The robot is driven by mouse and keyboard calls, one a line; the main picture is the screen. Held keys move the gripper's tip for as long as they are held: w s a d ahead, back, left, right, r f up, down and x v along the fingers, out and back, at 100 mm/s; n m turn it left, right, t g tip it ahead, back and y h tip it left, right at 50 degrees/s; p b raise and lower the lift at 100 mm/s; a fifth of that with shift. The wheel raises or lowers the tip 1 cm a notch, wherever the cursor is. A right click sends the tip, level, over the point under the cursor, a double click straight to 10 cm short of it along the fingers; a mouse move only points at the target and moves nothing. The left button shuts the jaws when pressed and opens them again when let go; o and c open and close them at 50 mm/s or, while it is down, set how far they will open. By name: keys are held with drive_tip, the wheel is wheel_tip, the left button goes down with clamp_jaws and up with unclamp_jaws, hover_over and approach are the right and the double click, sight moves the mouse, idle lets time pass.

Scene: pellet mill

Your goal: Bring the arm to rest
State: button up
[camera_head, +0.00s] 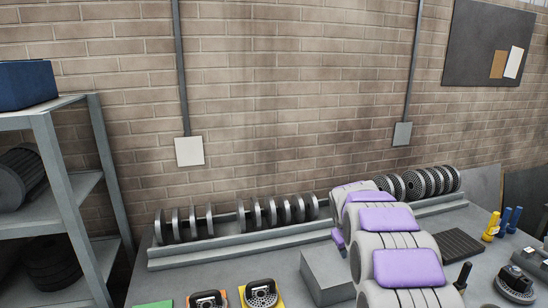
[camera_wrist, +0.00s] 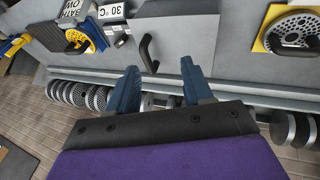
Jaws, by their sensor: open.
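My gripper (camera_wrist: 161,84) shows in the wrist view with its two dark blue fingers spread apart. Nothing is between the fingertips. Beyond them lies a grey surface with a black handle (camera_wrist: 148,52), apart from the fingers as far as I can tell. In the head view my arm (camera_head: 394,240), grey with purple pads, reaches out from the bottom right over the workbench (camera_head: 225,275). Its far end is hidden behind its own links there, so the fingers do not show in that view.
A rack of dark discs (camera_head: 240,220) runs along the brick wall. A grey block (camera_head: 325,272) stands left of my arm. Yellow (camera_head: 490,227) and blue (camera_head: 515,220) upright items and a black ribbed mat (camera_head: 460,245) are to its right. Grey shelving (camera_head: 70,190) stands left.

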drive_tip(key=s+a+f+m+g+y+b, duration=0.1)
drive_tip(key=s+a+f+g+b, duration=0.1)
drive_tip(key=s, duration=1.5)
drive_tip(key=s+a+f+m+g+y+b, duration=0.1)
drive_tip(key=s+a+f+b, duration=0.4)
drive_tip(key=s, duration=1.2)
drive_tip(key=s+a+f+m+g+y+b, duration=0.1)
drive_tip(key=s+a+f+g+b, duration=0.2)
drive_tip(key=s, duration=1.4)
wheel_tip(320, 180, down, 3)
drive_tip(key=b, duration=0.4)
drive_tip(key=shift+a+f, duration=0.2)
